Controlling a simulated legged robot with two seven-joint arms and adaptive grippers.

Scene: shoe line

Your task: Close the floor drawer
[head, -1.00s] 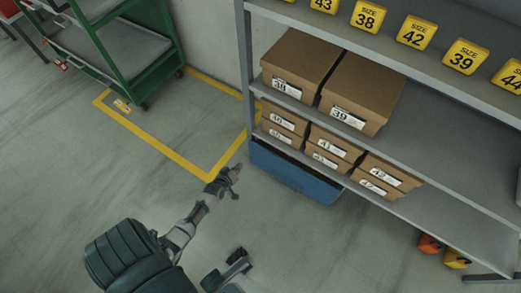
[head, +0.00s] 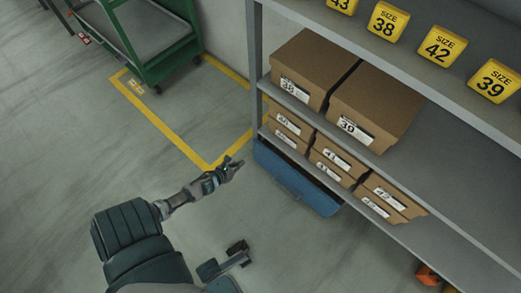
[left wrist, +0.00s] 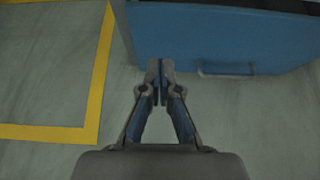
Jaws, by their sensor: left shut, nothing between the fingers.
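The blue floor drawer (head: 300,182) is under the lowest shelf, its front standing slightly out past the shelf edge. In the left wrist view its blue front (left wrist: 200,38) fills the upper right, with a blue handle (left wrist: 227,69) and a dark strip along the top edge. My left gripper (head: 236,164) is just off the drawer's left end in the head view, its fingers shut and empty. In the left wrist view the fingertips (left wrist: 160,66) overlap the lower left part of the front; I cannot tell whether they touch it.
A grey shelf rack (head: 256,60) holds brown shoe boxes (head: 313,62) and yellow size signs (head: 388,20) above the drawer. The floor left of the drawer is open.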

